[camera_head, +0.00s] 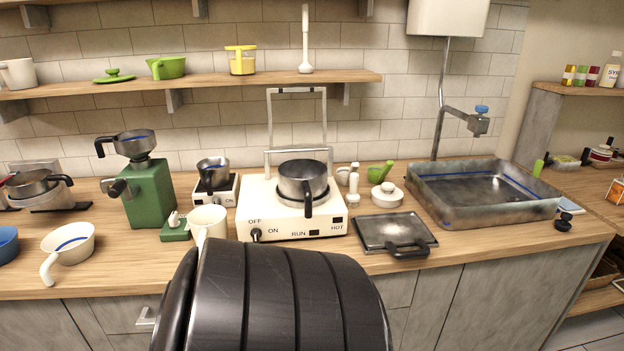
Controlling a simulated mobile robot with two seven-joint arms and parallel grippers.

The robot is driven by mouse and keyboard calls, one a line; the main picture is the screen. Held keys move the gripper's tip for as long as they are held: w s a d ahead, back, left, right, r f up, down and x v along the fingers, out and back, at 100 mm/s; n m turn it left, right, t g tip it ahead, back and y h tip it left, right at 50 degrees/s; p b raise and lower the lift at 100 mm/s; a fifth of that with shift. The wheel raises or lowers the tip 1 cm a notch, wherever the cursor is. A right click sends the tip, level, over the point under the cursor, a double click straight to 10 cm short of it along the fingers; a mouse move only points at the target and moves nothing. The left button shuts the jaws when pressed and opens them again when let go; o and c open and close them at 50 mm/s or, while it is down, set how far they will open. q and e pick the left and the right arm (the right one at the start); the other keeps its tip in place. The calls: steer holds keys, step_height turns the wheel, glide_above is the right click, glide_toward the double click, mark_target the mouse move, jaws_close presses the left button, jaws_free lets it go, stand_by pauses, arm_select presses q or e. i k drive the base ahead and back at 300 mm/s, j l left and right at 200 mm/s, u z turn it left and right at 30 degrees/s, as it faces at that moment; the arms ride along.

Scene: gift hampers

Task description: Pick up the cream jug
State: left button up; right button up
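I cannot tell for sure which vessel is the cream jug. A cream-white jug or mug (208,219) stands on the wooden counter (120,262), in front of the white hot plate's left corner. Its lower front is hidden behind a large black ribbed part of my own body. Another cream-white vessel with a handle and a blue line inside (70,244) stands apart at the left of the counter. A white mug (18,73) stands at the left end of the wall shelf. Neither of my grippers is in view.
A white hot plate (270,221) holds a steel pot (303,181). A green grinder (149,195) and a small scale with a steel jug (213,172) stand left of it. Counter between the left vessel and grinder is clear.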

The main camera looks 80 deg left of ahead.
mark_target(209, 220)
steer(key=u, duration=1.5)
steer(key=j+u, duration=0.45)
steer(key=i+j+u, duration=0.1)
steer(key=j+u, duration=0.2)
steer(key=u, duration=0.15)
